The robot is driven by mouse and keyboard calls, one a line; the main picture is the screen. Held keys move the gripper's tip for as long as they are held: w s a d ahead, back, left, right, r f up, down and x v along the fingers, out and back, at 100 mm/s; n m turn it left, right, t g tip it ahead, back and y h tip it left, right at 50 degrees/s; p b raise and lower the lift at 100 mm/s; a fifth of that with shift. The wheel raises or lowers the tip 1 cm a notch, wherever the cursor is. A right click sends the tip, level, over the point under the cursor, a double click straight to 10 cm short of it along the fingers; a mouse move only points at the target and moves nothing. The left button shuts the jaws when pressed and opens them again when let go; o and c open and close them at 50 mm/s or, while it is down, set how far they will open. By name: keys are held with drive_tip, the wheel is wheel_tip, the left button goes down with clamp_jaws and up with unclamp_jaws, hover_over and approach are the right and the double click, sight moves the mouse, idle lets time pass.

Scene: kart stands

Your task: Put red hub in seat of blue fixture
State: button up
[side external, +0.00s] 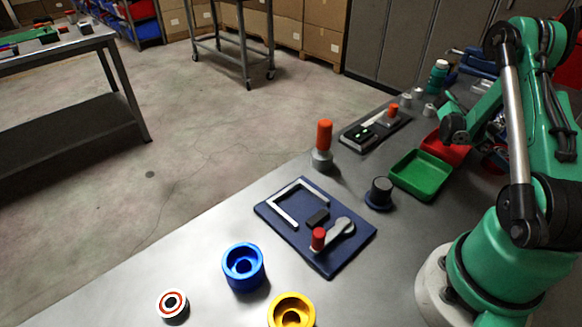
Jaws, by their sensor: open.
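The red hub (172,302) appears to be the small round piece with a red ring, white rim and dark centre. It lies on the grey table at the bottom left. The blue fixture (231,275) is a round cup with a stepped seat, to the right of and a little behind the hub. Its seat looks empty. My gripper (454,130) is at the far right, by the red tray and far from both hub and fixture. It is open; its fingers are small and hard to make out.
A yellow fixture (277,310) stands right of the blue one, cut by the lower edge. A navy board (322,262) with a red-knobbed lever, a dark knob (380,192), an orange-handled tool (323,145), a green tray (424,176) and a red tray (446,150) stand farther back.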

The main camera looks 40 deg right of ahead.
drive_tip(key=shift+s+d+f, duration=0.1)
drive_tip(key=shift+s+f, duration=0.05)
drive_tip(key=shift+s, duration=0.05)
clamp_jaws()
idle(0.4)
